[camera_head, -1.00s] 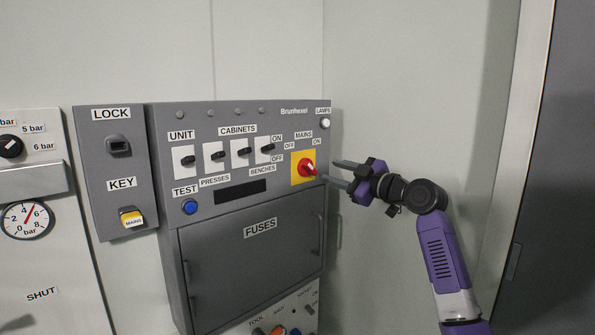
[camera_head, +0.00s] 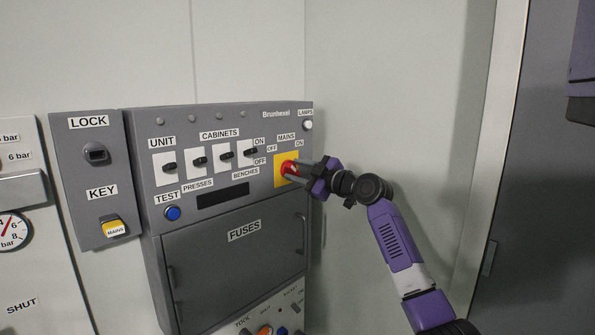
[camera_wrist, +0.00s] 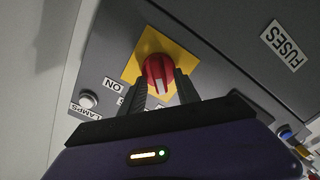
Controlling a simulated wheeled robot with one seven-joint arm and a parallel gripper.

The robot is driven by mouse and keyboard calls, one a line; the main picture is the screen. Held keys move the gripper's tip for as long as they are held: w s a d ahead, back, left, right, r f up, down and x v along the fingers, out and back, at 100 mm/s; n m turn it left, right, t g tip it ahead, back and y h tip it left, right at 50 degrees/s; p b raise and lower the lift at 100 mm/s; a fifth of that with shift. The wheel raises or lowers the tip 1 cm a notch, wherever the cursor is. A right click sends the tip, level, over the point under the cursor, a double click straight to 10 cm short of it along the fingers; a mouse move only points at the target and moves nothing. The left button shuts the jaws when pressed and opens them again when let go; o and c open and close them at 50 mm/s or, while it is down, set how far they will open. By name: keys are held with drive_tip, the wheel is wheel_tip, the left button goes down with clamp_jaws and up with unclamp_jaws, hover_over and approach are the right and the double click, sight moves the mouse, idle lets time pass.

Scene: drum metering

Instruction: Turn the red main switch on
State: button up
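The red main switch (camera_head: 289,168) is a round knob on a yellow plate (camera_head: 280,181) at the right end of the grey panel, below the MAINS, OFF and ON labels. In the wrist view the red knob (camera_wrist: 155,68) shows a pale mark on its near side. My gripper (camera_head: 293,173) is at the knob and covers part of it in the head view. In the wrist view my gripper (camera_wrist: 161,83) has its two fingers apart, one on each side of the knob's near part. I cannot tell whether they touch it.
The LAMPS button (camera_head: 307,125) is close above the switch. Black cabinet toggles (camera_head: 225,155) and a blue TEST button (camera_head: 173,213) lie to the left. The FUSES door (camera_head: 235,265) is below, with a protruding handle (camera_head: 303,232). The wall right of the panel is close.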

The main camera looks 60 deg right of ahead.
clamp_jaws()
drive_tip(key=shift+m, duration=0.3)
drive_tip(key=m+b, duration=0.1)
drive_tip(key=m, duration=0.1)
drive_tip(key=shift+m, duration=0.4)
drive_tip(key=m, duration=0.5)
drive_tip(key=shift+d+r+p, duration=0.1)
drive_tip(key=shift+d+p, duration=0.15)
drive_tip(key=shift+p, duration=0.05)
drive_tip(key=shift+s+d+m+p, duration=0.15)
drive_tip(key=shift+m+p, duration=0.75)
drive_tip(key=shift+m, duration=1.45)
drive_tip(key=shift+w+d+m+p, duration=0.1)
drive_tip(key=shift+m+p, duration=0.8)
drive_tip(key=shift+m, duration=1.45)
drive_tip(key=shift+f, duration=0.2)
